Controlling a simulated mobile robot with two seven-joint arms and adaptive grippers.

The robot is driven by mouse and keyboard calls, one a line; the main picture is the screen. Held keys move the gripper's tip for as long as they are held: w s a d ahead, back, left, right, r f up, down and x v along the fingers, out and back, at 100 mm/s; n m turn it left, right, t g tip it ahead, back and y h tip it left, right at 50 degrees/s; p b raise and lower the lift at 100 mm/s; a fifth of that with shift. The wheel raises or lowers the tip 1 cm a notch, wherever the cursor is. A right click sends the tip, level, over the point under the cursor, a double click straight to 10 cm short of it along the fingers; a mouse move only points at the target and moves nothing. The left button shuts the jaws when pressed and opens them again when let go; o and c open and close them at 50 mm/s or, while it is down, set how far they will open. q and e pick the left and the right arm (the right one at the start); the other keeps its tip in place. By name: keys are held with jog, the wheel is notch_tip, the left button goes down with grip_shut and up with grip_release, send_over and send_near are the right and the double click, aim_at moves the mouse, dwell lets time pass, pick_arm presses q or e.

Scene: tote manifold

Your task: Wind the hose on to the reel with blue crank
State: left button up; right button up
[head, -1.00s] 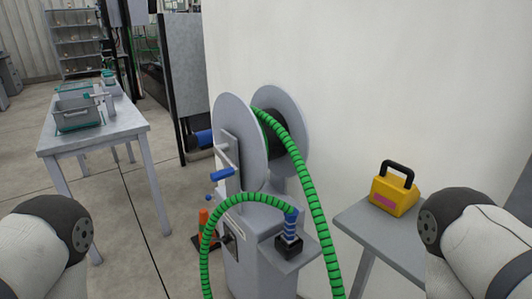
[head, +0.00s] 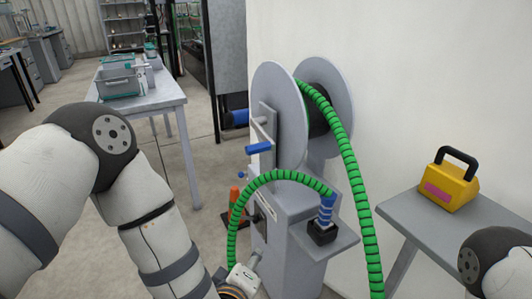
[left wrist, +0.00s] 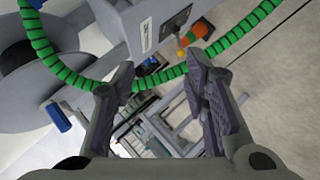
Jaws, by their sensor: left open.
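The reel (head: 280,115) has two grey discs and stands on a grey pedestal. A crank with a blue handle (head: 259,147) is on its left face; a blue handle shows in the left wrist view (left wrist: 57,117). The green hose (head: 357,185) hangs from the reel's right side. Another stretch arches from a blue end piece (head: 326,208) in a black holder and drops left. My left gripper (left wrist: 160,72) is open and empty. In the left wrist view the hose crosses behind its fingers; the gap is unclear. My right gripper is out of view.
A small table (head: 420,225) with a yellow box (head: 450,186) with a black handle stands at right. A long table (head: 172,97) with grey totes (head: 118,82) is at the back left. An orange object (head: 235,194) is on the floor beside the pedestal. A white wall is behind.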

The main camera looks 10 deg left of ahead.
pick_arm(q)
jog(key=w+d+r+n+t+y, duration=0.1)
jog(key=w+d+r+n+t, duration=0.2)
jog(key=w+r, duration=0.35)
jog(key=n+t+y+b, duration=0.1)
jog(key=n+t+y, duration=0.15)
jog(key=n, duration=0.35)
send_near(258, 152)
jog(key=shift+y, duration=0.35)
jog(key=b+x, duration=0.1)
jog(key=x, duration=0.9)
jog(key=shift+w+d, duration=0.15)
jog(key=shift+w, duration=0.1)
jog(key=shift+w+r, duration=0.1)
jog(key=shift+w, duration=0.3)
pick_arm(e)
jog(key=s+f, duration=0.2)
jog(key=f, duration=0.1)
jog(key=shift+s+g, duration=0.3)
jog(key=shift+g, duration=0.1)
pick_arm(q)
grip_shut()
